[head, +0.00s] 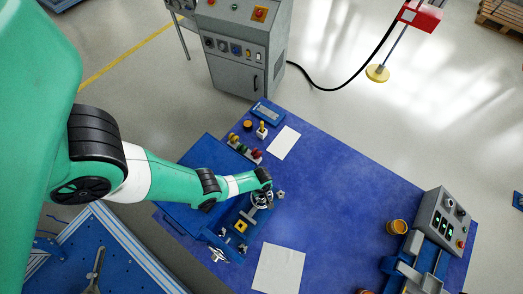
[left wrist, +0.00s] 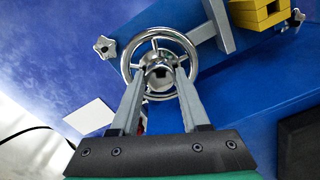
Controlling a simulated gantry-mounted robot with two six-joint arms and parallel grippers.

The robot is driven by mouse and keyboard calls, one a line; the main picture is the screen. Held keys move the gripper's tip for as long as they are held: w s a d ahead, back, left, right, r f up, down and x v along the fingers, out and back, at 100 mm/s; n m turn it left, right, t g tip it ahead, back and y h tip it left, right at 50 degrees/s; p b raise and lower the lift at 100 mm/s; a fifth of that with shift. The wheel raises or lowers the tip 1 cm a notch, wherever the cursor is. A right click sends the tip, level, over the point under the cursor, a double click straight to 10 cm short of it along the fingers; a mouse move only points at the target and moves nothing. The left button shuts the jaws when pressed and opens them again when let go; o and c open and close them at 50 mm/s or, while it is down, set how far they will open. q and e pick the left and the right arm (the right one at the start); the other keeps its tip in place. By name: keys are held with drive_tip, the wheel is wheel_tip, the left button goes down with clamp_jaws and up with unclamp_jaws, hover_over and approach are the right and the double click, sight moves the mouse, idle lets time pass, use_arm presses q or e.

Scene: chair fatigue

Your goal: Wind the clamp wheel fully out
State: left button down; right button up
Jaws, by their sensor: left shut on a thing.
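The clamp wheel is a shiny chrome ring with spokes; its rim shows in the left wrist view (left wrist: 127,58). In the head view the wheel (head: 262,203) sits at the end of the clamp on the blue table, partly hidden by my gripper. My left gripper (left wrist: 160,66) reaches over the wheel, its two grey fingers shut on the hub at its middle. It also shows in the head view (head: 265,189). A grey clamp arm (left wrist: 219,22) and a yellow block (left wrist: 258,13) lie beyond the wheel. My right gripper is not in view.
A star knob (left wrist: 104,47) is close left of the wheel. White sheets (head: 278,268) lie on the blue table (head: 340,200), whose middle is mostly clear. A grey control box (head: 442,221) stands right; a grey cabinet (head: 235,60) stands behind.

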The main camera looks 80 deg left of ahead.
use_arm(q)
drive_tip(key=n, duration=0.4)
drive_tip(key=shift+s+n, duration=0.1)
drive_tip(key=shift+n, duration=1.8)
drive_tip(key=shift+c, duration=1.9)
unclamp_jaws()
wheel_tip(320, 180, up, 12)
drive_tip(key=p, duration=1.1)
drive_tip(key=shift+f+p, duration=0.2)
drive_tip(key=shift+p, duration=0.15)
